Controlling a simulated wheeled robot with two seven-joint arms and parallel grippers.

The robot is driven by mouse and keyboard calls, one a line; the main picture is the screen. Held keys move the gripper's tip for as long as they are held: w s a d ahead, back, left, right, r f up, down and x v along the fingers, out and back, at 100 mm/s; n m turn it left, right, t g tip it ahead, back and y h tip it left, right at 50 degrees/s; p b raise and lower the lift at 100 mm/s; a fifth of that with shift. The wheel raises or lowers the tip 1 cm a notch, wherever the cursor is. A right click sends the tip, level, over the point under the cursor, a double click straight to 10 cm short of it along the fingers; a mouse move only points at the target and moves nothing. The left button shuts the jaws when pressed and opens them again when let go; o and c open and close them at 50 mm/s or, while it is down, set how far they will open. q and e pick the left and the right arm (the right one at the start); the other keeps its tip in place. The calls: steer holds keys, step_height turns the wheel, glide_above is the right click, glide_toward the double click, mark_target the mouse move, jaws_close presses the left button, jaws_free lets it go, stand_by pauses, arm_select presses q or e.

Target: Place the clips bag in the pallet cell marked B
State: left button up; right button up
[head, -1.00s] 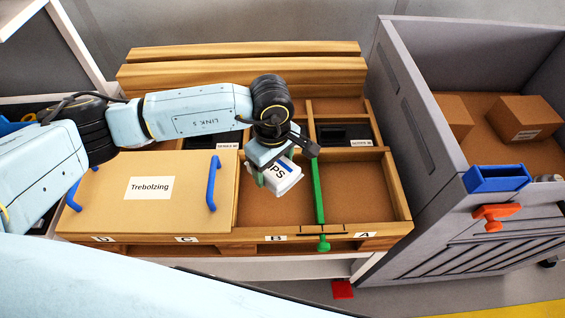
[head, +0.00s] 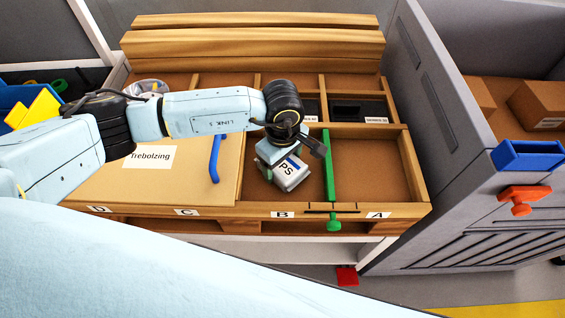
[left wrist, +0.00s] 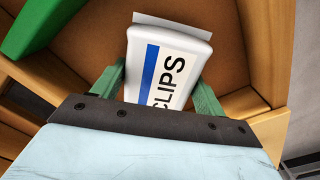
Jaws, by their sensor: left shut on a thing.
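The clips bag (head: 290,173) is white with a blue stripe and black lettering. It is between the fingers of my left gripper (head: 280,170), which is shut on it. In the left wrist view the clips bag (left wrist: 168,68) shows between two green fingers (left wrist: 158,90), its label reading CLIPS. The gripper and bag are over the pallet cell marked B (head: 258,198), left of the green divider (head: 328,165). I cannot tell whether the bag touches the cell floor. The B label (head: 282,214) is on the front edge. My right gripper is not seen.
A Trebolzing box (head: 120,185) with blue handles covers cells C and D on the left. Cell A (head: 370,170), right of the divider, is empty. Dark bins sit behind the cells. A grey cart (head: 440,150) with cardboard boxes (head: 540,103) stands at the right.

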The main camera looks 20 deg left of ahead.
arm_select(q)
steer(key=shift+f, duration=0.1)
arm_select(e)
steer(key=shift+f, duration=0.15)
arm_select(q)
steer(key=shift+f, duration=0.1)
steer(key=o, duration=1)
steer(key=shift+d, duration=0.1)
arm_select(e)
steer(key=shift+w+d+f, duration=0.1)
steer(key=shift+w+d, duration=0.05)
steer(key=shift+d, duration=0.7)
